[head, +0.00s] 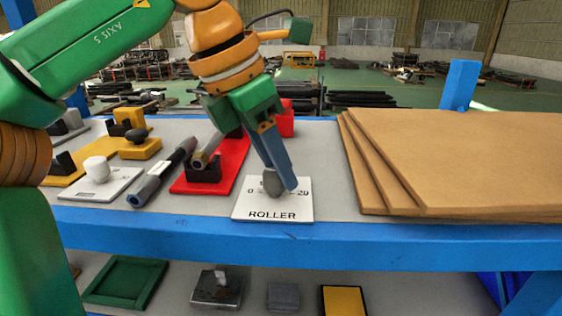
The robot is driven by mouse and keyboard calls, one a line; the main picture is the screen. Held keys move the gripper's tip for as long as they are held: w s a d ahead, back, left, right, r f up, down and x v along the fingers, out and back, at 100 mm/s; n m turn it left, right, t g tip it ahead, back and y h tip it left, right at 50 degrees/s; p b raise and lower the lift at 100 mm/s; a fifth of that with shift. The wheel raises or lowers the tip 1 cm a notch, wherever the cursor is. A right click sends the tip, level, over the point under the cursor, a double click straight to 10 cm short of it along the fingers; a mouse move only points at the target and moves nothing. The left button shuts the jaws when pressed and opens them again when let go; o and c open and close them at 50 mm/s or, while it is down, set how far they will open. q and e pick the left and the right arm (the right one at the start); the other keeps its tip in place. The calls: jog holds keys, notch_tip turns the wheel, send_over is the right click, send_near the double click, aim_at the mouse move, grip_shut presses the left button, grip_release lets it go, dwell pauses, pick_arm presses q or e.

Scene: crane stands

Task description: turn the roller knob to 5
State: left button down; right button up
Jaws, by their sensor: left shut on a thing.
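The roller knob (272,183) is a small grey knob on a white plate (262,210) marked ROLLER, with a scale of which 0 and 20 show. The plate lies near the front edge of the blue-framed table. My left gripper (279,180) reaches down from above, its blue fingers shut on the knob. The fingers hide part of the scale, and I cannot read where the knob points. My right gripper is not in view.
Brown boards (470,160) are stacked right of the plate. Left of it are a red base (225,170), a dark grey cylinder (150,187) and another white plate (110,185) with a white knob. A lower shelf (400,290) holds several small items.

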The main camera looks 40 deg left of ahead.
pick_arm(q)
jog(key=m, duration=0.3)
jog(key=m+g+h, duration=0.1)
jog(key=m, duration=0.1)
jog(key=shift+r+m+h, duration=0.15)
jog(key=shift+m+h, duration=0.15)
jog(key=shift+m, duration=0.1)
dwell(0.4)
